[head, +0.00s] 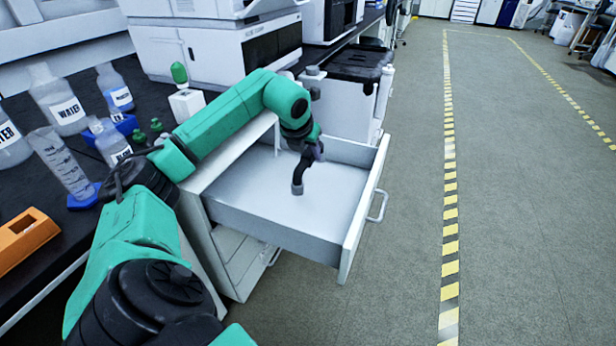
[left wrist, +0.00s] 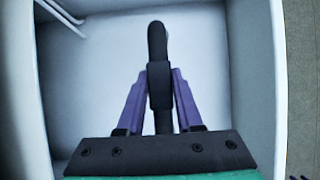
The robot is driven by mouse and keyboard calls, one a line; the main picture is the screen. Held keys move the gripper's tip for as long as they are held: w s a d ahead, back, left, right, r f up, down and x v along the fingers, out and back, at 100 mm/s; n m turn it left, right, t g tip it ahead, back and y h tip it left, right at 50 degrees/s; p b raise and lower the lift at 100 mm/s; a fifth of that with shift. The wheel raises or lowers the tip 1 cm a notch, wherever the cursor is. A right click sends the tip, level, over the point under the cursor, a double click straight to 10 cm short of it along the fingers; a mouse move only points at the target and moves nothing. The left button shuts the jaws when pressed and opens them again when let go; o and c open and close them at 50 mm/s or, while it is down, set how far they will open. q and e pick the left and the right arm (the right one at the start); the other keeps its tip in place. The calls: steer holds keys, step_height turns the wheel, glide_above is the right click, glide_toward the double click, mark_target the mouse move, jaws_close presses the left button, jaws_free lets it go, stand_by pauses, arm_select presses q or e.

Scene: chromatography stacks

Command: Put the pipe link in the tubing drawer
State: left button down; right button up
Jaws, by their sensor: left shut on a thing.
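The tubing drawer (head: 363,212) is pulled open from the bench cabinet, and its white floor looks empty. My left gripper (head: 307,153) is over the drawer, pointing down, and is shut on the pipe link (head: 298,178). The pipe link is a dark, bent piece and hangs below the fingers inside the drawer's outline. In the left wrist view the purple fingers (left wrist: 160,92) clasp the black pipe link (left wrist: 157,40) around its middle, with the drawer floor behind it. I cannot tell whether its lower end touches the floor. My right gripper is not identifiable in either view.
The drawer walls (left wrist: 258,80) surround the held piece. On the dark bench at left stand water bottles (head: 58,100), a graduated cylinder (head: 62,165) and an orange block (head: 25,238). White instruments (head: 215,50) stand behind. The grey floor at right is clear.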

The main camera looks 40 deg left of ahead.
arm_select(q)
step_height(320, 180, down, 6)
steer(key=shift+s+r+b, duration=0.1)
steer(key=shift+r+b, duration=0.1)
steer(key=shift+b, duration=0.3)
step_height(320, 180, down, 2)
steer(key=shift+f, duration=0.2)
arm_select(e)
steer(key=r, duration=0.1)
steer(key=a, duration=0.1)
steer(key=r+t, duration=0.1)
steer(key=shift+w+a+r+y, duration=0.2)
steer(key=shift+a+r+y, duration=0.1)
steer(key=shift+y, duration=0.1)
arm_select(q)
steer(key=c, duration=0.6)
jaws_free()
steer(key=shift+o, duration=0.2)
steer(key=shift+r, duration=0.1)
